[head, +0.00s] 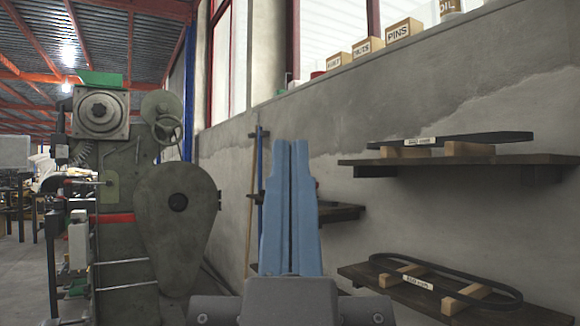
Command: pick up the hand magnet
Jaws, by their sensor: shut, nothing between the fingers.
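My gripper (290,146) points up in the middle foreground, its two blue fingers closed together with nothing between them. I cannot make out a hand magnet in this view. A small dark red item (317,194) shows just right of the fingers, by the middle shelf, but it is too hidden to identify. The fingers cover part of that shelf and the wall behind.
A large grey-green press (115,190) stands at left. On the right wall are an upper shelf (375,162) and a lower shelf (345,270), each with a dark belt on wooden blocks. Labelled boxes (404,32) line the window sill. A middle shelf (340,213) is partly hidden.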

